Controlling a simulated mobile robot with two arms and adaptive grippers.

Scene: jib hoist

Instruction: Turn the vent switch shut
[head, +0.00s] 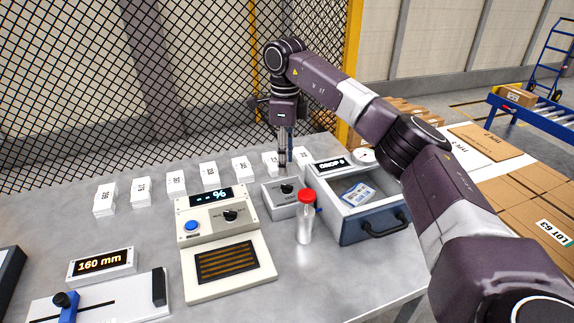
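A small grey box with a black rotary knob (286,188) sits on the metal table and looks like the vent switch. Lettering on its front is too small to read. My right gripper (283,164) points straight down just above and behind the knob, apparently apart from it. Its fingers are seen narrow and nearly edge-on, so their opening is unclear. A second black knob (230,215) is on the larger console (208,224) with a "%" display and blue button. My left gripper is not in view.
A red-capped bottle (305,222) stands close in front of the small box. A grey drawer (357,200) holding a packet is open to the right. White card stacks (176,183) line the back. A "160 mm" display (101,265) and a slide gauge are at front left.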

